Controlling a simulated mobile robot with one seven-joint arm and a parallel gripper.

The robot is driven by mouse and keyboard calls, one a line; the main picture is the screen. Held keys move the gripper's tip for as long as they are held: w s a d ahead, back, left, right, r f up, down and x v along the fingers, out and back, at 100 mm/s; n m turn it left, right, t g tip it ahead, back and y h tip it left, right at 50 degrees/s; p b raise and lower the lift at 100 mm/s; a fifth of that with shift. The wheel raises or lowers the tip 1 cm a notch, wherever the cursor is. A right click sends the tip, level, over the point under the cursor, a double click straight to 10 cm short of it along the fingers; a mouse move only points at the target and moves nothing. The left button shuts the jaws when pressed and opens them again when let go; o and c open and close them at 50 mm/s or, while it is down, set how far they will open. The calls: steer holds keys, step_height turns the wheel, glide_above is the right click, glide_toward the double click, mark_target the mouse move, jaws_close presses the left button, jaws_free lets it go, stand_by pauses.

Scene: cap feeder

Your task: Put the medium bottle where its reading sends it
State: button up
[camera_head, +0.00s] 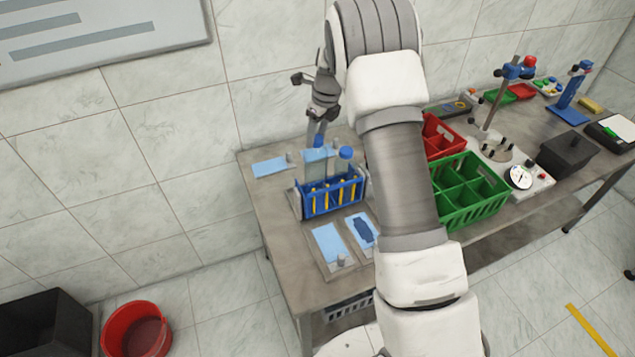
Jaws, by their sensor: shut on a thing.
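My gripper (320,122) is over the back left of the bench, pointing down. It is shut on the blue top of a clear bottle (315,167). That bottle is upright at the left end of a blue rack (335,207) with yellow parts; I cannot tell whether it stands in the rack or hangs just above it. A second clear bottle with a blue cap (345,153) stands at the rack's right part. I cannot tell by size which is the medium bottle. No reading is legible. A dial gauge (520,177) sits farther right on the bench.
Light blue pads lie at the back left (270,167) and front (328,243) of the rack. A green divided crate (470,213) and red tray (440,135) stand right, partly behind my arm. A red bucket (136,330) and black bin (45,325) are on the floor.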

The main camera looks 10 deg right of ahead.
steer(key=shift+w+a+p+v, duration=0.15)
steer(key=shift+p+v, duration=0.5)
steer(key=shift+v, duration=0.35)
steer(key=shift+w+a+p+v, duration=0.1)
steer(key=shift+w+p+v, duration=0.05)
steer(key=shift+p+v, duration=0.65)
steer(key=shift+w+a+v, duration=0.1)
steer(key=shift+v, duration=0.65)
steer(key=shift+w+a+v, duration=0.1)
steer(key=shift+w+v, duration=0.05)
steer(key=shift+v, duration=0.55)
